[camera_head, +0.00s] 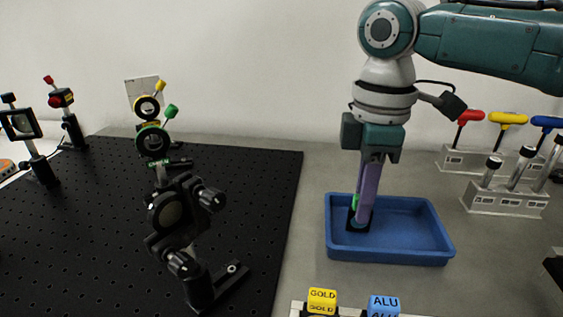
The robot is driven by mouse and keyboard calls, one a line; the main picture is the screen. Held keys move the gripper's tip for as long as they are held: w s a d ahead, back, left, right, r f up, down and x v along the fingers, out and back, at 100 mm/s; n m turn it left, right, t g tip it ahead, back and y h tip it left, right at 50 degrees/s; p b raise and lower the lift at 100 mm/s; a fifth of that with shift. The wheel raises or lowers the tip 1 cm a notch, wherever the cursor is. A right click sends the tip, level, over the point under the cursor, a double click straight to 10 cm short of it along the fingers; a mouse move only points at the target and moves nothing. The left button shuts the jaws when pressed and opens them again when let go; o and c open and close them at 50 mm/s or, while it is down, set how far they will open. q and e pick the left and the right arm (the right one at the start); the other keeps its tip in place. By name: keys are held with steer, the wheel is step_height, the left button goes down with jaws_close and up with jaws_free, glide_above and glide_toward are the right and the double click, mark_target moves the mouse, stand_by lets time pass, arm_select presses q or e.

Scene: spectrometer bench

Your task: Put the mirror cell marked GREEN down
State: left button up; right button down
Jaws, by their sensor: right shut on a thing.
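My right gripper (364,205) comes down from above with its fingers over the blue tray (440,243). It is shut on the mirror cell marked GREEN (357,222), a small dark piece with a green edge and a bluish face. The cell is at the left part of the tray, low inside its walls; I cannot tell whether it touches the tray floor. The fingers partly cover it and no marking can be read on it. My left gripper is not in view.
A black perforated breadboard (255,190) at the left carries several optic mounts, one with a green ring (152,141). Racks with coloured hex keys (508,118) stand at the right. Yellow GOLD (322,299) and blue ALU (384,304) pieces sit in front. The tray's right side is empty.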

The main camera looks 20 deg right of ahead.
steer(key=c, duration=1.3)
jaws_free()
steer(key=shift+f, duration=0.1)
steer(key=o, duration=0.5)
steer(key=shift+c, duration=0.2)
step_height(320, 180, up, 12)
steer(key=shift+r+p, duration=0.2)
steer(key=shift+p, duration=0.2)
